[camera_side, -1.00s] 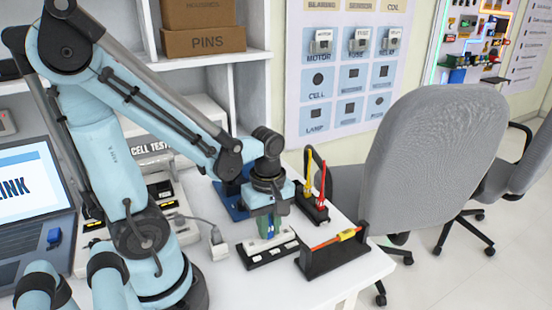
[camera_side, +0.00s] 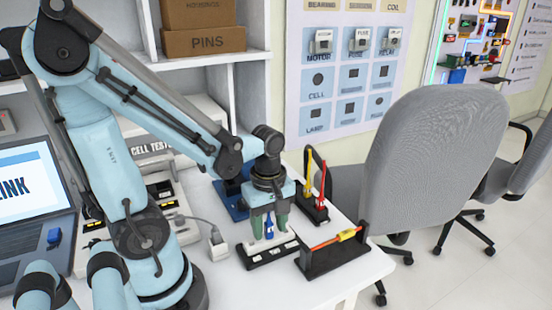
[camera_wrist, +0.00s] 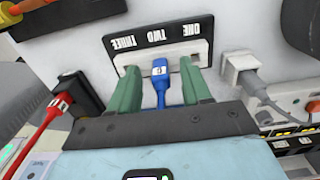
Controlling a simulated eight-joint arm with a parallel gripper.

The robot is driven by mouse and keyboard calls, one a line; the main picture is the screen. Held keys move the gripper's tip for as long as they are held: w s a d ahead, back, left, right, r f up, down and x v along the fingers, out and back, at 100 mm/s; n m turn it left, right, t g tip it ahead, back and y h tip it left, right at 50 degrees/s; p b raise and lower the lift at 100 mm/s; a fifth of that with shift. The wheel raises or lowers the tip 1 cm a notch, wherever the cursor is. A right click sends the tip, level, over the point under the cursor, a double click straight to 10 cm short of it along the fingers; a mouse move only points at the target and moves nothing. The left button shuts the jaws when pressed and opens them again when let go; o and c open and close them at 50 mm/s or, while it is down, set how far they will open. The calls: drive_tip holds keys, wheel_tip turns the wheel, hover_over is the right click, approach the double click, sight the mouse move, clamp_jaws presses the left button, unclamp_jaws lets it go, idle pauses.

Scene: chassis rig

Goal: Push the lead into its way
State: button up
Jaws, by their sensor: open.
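The blue lead (camera_wrist: 160,75) stands between my gripper's green fingers, with a gap on each side. Its plug is at the pale slotted strip of the black block (camera_wrist: 145,38), in line with the middle label, TWO. The block's labels ONE, TWO and THREE appear upside down in the wrist view. How deep the plug sits cannot be told. My gripper (camera_wrist: 161,88) is open, its fingertips close to the strip. In the side view, the blue lead (camera_side: 268,226) shows upright between the fingers, above the black block (camera_side: 262,255).
A black holder with red and yellow leads (camera_side: 318,205) stands behind, right of my gripper. A black stand with an orange-yellow piece (camera_side: 335,255) is at the front right. A white plug on a grey cable (camera_side: 217,242) lies left of the block.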

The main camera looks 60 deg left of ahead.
sight(270, 222)
wheel_tip(270, 222, up, 12)
idle(0.8)
drive_tip(key=shift+f, duration=0.15)
drive_tip(key=w+d+f+m+t, duration=0.1)
drive_tip(key=w+d+m+t, duration=0.1)
drive_tip(key=m, duration=0.7)
drive_tip(key=w+d+f+m+t, duration=0.1)
drive_tip(key=w+d+m+t, duration=0.1)
drive_tip(key=m+t, duration=0.3)
drive_tip(key=w+m, duration=0.1)
drive_tip(key=m, duration=0.3)
drive_tip(key=shift+d, duration=0.25)
drive_tip(key=shift+w+f, duration=0.1)
idle(0.4)
